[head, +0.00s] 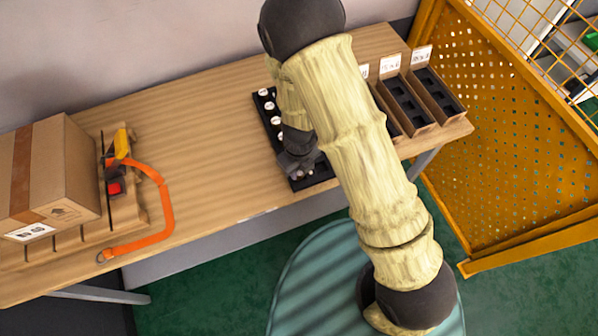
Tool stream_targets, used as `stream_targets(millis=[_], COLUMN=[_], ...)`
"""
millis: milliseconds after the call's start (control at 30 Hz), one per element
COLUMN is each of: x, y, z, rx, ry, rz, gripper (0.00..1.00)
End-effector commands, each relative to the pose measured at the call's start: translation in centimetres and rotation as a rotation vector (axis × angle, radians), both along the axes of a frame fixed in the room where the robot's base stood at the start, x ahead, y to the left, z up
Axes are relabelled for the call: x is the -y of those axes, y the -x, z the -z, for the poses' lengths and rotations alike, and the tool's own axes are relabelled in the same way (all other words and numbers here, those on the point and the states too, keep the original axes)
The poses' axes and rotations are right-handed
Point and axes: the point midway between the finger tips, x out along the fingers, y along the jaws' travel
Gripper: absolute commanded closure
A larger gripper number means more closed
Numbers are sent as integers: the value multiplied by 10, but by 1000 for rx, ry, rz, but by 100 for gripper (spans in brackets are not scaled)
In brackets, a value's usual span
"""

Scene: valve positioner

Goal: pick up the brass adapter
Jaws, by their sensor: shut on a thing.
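My gripper (301,172) points down over the near end of a narrow black tray (317,180) on the wooden table. It is shut on a small part, mostly hidden by the jaws. From this view I cannot tell whether that part is the brass adapter, or whether it is clear of the tray. Several small pieces with round white tops, one of them here (269,106), stand in a row along the tray's left side. I cannot make out a brass adapter anywhere else.
Open bins with black inserts (408,104) and white labels stand right of my arm. A cardboard box (52,172) and an orange strap (160,195) lie at the left of the wooden table (205,130). An orange perforated guard (500,130) stands at the right. The table's middle is clear.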

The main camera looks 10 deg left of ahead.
Motion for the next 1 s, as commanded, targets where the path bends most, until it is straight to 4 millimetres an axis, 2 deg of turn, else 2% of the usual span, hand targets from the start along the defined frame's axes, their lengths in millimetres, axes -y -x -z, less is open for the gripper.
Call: stream_targets(millis=[200, 333, 467, 800, 1000], x=[0, 0, -1, -1, 0], y=[0, 0, 0, 0, 0], z=[-1, -10, -29, -90, -101], rx=[0, 1, 4, 3, 1], ry=[0, 0, -2, -1, -1], rz=[0, -1, -3, -2, 0], gripper=[98, 98, 98, 98, 98])
